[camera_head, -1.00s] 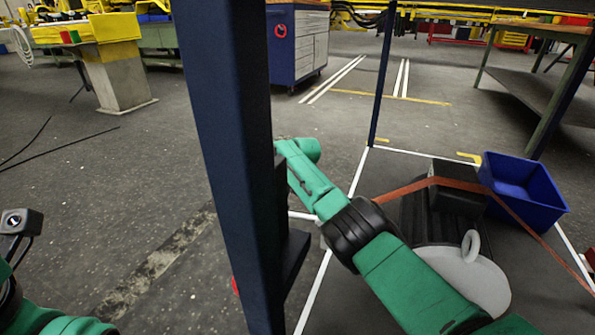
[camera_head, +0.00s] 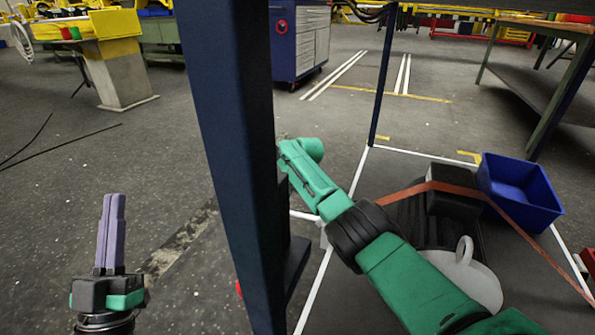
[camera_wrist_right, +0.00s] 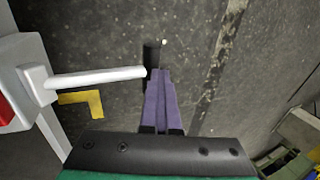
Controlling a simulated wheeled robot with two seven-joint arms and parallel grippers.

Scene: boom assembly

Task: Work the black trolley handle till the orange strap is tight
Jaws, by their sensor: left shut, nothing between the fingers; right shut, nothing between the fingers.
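The orange strap (camera_head: 521,230) runs over a black block (camera_head: 452,203) in the head view and down to the right edge. In the right wrist view a white crank arm (camera_wrist_right: 95,79) comes from a grey housing (camera_wrist_right: 22,85) at the left. A short black grip (camera_wrist_right: 151,56), seemingly the trolley handle, stands at its end. My right gripper (camera_wrist_right: 160,80) is shut and empty, its fingertips close to that grip; I cannot tell whether they touch. The head view hides this gripper behind the blue post. My left gripper (camera_head: 113,200) is shut, pointing up, away from the strap.
A dark blue post (camera_head: 232,150) stands close in front, between my arms. A blue bin (camera_head: 520,192) and a white piece with a ring (camera_head: 474,280) are near the black block. A blue tool cabinet (camera_head: 298,45) stands behind.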

